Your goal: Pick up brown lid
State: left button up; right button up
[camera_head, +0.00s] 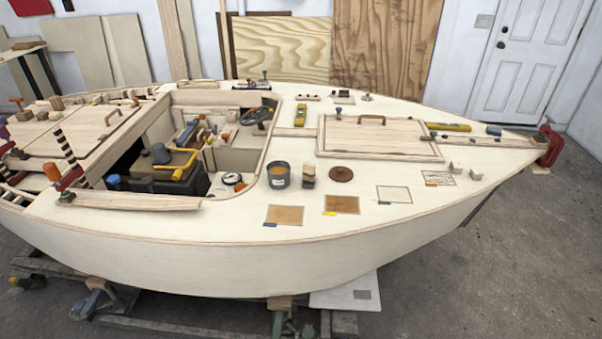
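A round, flat brown lid (340,174) lies on the pale plywood deck, right of the middle of the view. It has a small darker spot near its centre. Nothing touches it or covers it. Neither of my grippers shows in this view.
Left of the lid stand a small block (308,177) and a dark tub (278,177). A wooden hatch cover (383,135) with a handle lies behind it. Sample patches (342,204) lie in front. An open cockpit full of tools is at left. Bare deck surrounds the lid.

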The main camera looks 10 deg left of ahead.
aim_at(341, 174)
jog(key=i+l+u, duration=0.2)
jog(key=u, duration=0.15)
jog(key=i+l+u, duration=0.1)
jog(key=l+u, duration=0.25)
jog(key=l, duration=0.15)
jog(key=i+l+u, duration=0.1)
jog(key=l+u, duration=0.3)
